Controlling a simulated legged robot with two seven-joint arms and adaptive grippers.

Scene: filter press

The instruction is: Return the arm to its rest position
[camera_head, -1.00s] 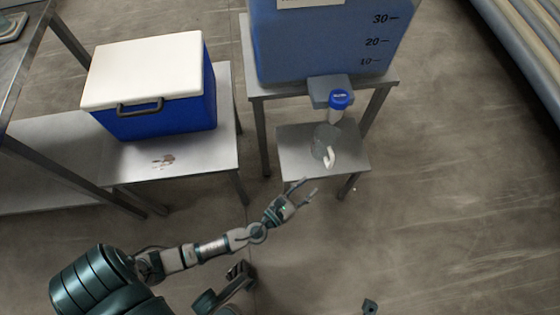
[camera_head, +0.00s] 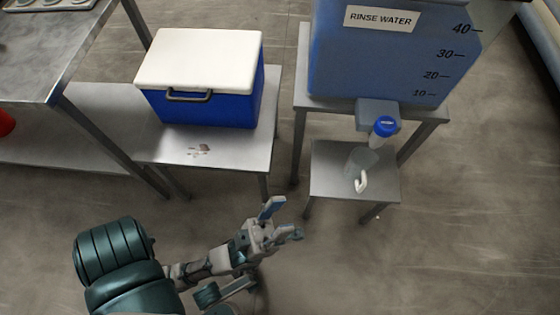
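My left arm comes in from the lower left, folded close to my teal shoulder. My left gripper (camera_head: 287,220) points up and to the right, its two fingers spread apart with nothing between them. It is over the floor, in front of the small low table (camera_head: 325,185) and apart from it in the picture. A clear pitcher (camera_head: 361,162) with a white handle stands on that table below the blue-capped tap (camera_head: 384,127). My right gripper is not in view.
A blue rinse water tank (camera_head: 390,55) stands on a metal stand (camera_head: 300,100). A blue cooler with a white lid (camera_head: 200,85) sits on a side table (camera_head: 235,150). A steel workbench (camera_head: 50,65) is at the left. Open floor (camera_head: 460,230) lies to the right.

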